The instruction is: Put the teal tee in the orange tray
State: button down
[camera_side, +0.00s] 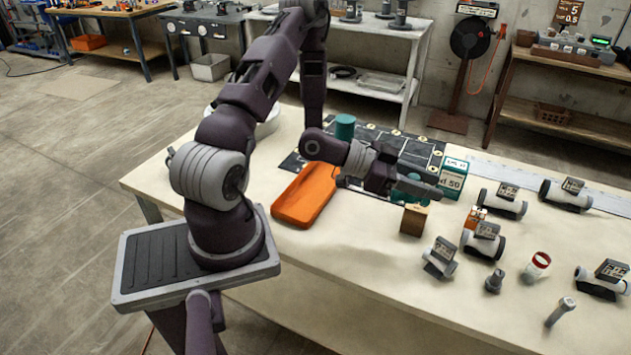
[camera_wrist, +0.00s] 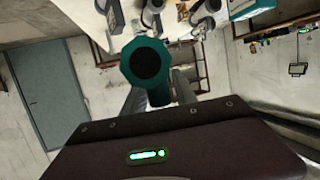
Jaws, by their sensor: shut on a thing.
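The teal tee (camera_wrist: 147,62) is held between the fingers of my gripper (camera_wrist: 158,92) in the wrist view, its dark round opening facing the camera. In the side view my gripper (camera_side: 425,188) reaches right over the table, and part of a teal piece (camera_side: 408,191) shows at its fingers, mostly hidden. The orange tray (camera_side: 305,195) lies on the table to the left of my gripper, nearer my base. It looks empty, and my gripper is not over it.
A teal cylinder (camera_side: 345,127) stands by the dark mat (camera_side: 413,149) behind my arm. A teal-and-white box (camera_side: 452,178) and a wooden block (camera_side: 414,221) are close to my gripper. The table's front left is clear.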

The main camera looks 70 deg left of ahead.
jog(key=w+a+f+n+y, duration=0.1)
jog(key=a+n+y, duration=0.1)
jog(key=w+a+f+n+t+y, duration=0.1)
jog(key=a+n+y, duration=0.1)
jog(key=a+y, duration=0.1)
jog(key=w+a+f+n+y, duration=0.1)
jog(key=w+a+n+y, duration=0.1)
jog(key=a, duration=0.1)
jog(key=shift+f+t, duration=0.1)
jog(key=shift+t, duration=0.2)
jog(key=s+a+f+n+g+y, duration=0.1)
jog(key=s+a+n+g+y, duration=0.15)
jog(key=a+n+y, duration=0.75)
jog(key=s+a+r+n+g+y, duration=0.2)
jog(key=s+a+r+n+g, duration=0.15)
jog(key=s+a+g, duration=0.3)
jog(key=s+a+r+n+g+y, duration=0.2)
jog(key=s+a+n+g, duration=0.25)
jog(key=s+a, duration=0.25)
jog(key=g, duration=0.1)
send_over(316, 176)
jog(key=shift+m, duration=0.3)
notch_tip(316, 176, down, 15)
jog(key=shift+d+r, duration=0.1)
jog(key=shift+r, duration=0.05)
jog(key=c, duration=1)
grip_release()
